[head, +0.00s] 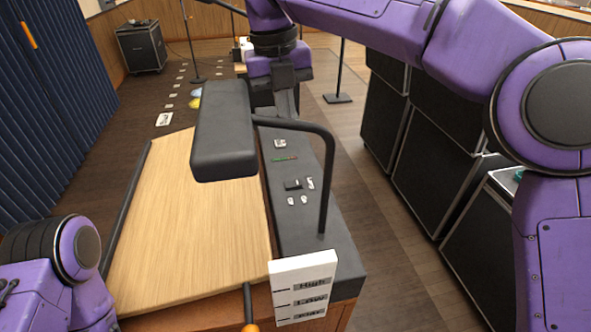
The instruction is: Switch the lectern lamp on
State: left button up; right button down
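The lectern (190,225) has a sloped pale wood top and a dark side panel. Its lamp has a dark box-shaped head (223,130) on a bent black stem (327,180). I cannot tell whether the lamp is lit. The panel holds small white and black controls (292,184) and a red-green strip (284,159). My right gripper (286,100) hangs beyond the lamp head, above the panel's far end, partly hidden; its fingers are unclear. My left arm is at the lower left, its gripper out of view.
Black cases (430,185) stand at right. A blue curtain (55,120) hangs at left.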

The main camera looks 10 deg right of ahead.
aim_at(298, 181)
jog(key=f, duration=0.4)
jog(key=d+f, duration=0.1)
jog(key=f, duration=0.4)
jog(key=d+f+p, duration=0.1)
jog(key=f, duration=0.3)
jog(key=shift+f, duration=0.4)
pick_arm(q)
jog(key=shift+r, duration=0.45)
jog(key=shift+f, duration=0.1)
pick_arm(e)
jog(key=shift+f, duration=0.15)
